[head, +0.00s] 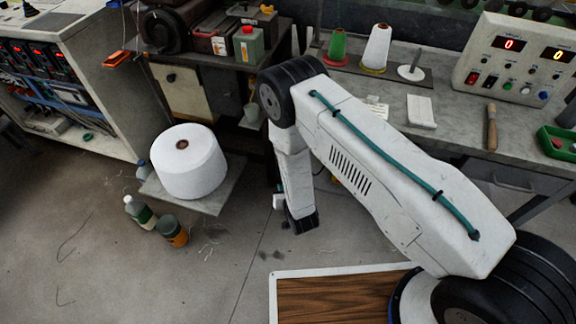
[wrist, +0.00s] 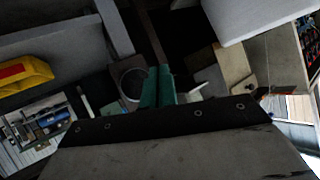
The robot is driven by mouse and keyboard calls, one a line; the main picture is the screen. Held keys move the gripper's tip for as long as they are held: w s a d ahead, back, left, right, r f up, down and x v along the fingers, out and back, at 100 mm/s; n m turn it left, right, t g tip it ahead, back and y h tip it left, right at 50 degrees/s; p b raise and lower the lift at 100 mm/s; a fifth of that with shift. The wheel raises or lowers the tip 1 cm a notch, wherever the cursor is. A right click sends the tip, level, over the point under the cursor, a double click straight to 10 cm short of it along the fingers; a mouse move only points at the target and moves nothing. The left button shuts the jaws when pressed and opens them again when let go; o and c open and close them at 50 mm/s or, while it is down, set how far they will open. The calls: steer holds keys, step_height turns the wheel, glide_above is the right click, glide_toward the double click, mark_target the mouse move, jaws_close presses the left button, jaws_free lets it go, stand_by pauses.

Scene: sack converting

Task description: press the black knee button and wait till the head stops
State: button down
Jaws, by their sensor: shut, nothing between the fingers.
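My gripper (wrist: 157,75) shows in the wrist view as two teal fingers side by side, closed together and empty. In the head view my arm bends down in front of the bench, and its wrist end hangs below bench height near the middle; the fingers cannot be made out there. I cannot pick out the black knee button in either view; the dark area under the bench hides detail. A dark machine (head: 165,27), possibly the head, stands on the bench at the upper left. I cannot tell whether it is running.
A control box (head: 518,62) with red displays stands on the right bench. A yellow-red bin (wrist: 22,73) shows in the wrist view.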

steer(key=w+d, duration=0.2)
steer(key=w, duration=0.5)
steer(key=shift+d, duration=0.4)
steer(key=shift+w, duration=0.15)
stand_by(1.5)
steer(key=shift+w+d, duration=0.1)
steer(key=shift+w, duration=0.1)
steer(key=shift+w+d, duration=0.25)
steer(key=shift+w, duration=0.35)
stand_by(0.8)
stand_by(0.3)
steer(key=shift+s+a, duration=0.2)
steer(key=shift+s, duration=0.3)
steer(key=shift+s+a, duration=0.2)
steer(key=shift+s, duration=0.25)
steer(key=s, duration=0.1)
steer(key=s+a, duration=0.1)
steer(key=s, duration=0.2)
steer(key=shift+s+a, duration=0.35)
steer(key=shift+s, duration=0.05)
